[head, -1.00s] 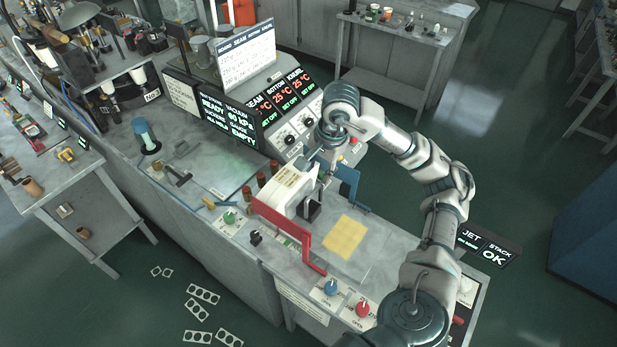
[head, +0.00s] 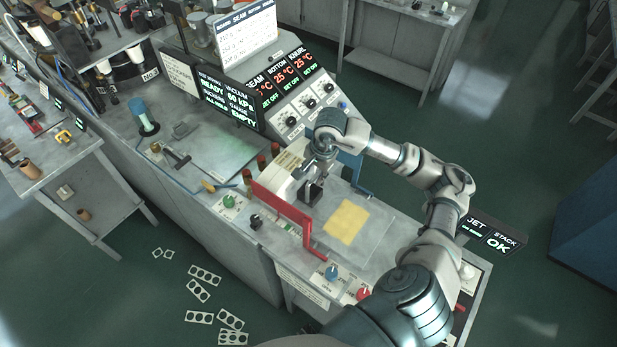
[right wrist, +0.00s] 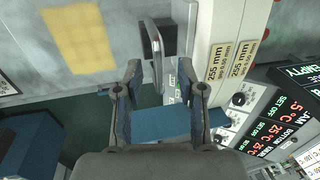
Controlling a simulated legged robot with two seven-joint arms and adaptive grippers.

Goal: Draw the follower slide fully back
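A white housing (head: 285,178) stands on the bench between a red bar (head: 285,212) and a blue bar (head: 350,172). A black block (head: 312,193) sits at its front; which part is the follower slide I cannot tell for sure. My right gripper (head: 319,168) points down just above the block. In the right wrist view my right gripper (right wrist: 159,78) is open, its fingers apart, with an upright metal handle (right wrist: 153,52) showing between them beside the black block (right wrist: 165,38). I cannot tell whether the fingers touch it. My left gripper is not in view.
A yellow sheet (head: 345,222) lies flat on the bench in front of the block. Coloured knobs (head: 331,272) line the bench's near edge. Sloped control panels (head: 290,95) stand behind. The blue bar (right wrist: 160,124) also crosses close below the fingers in the right wrist view.

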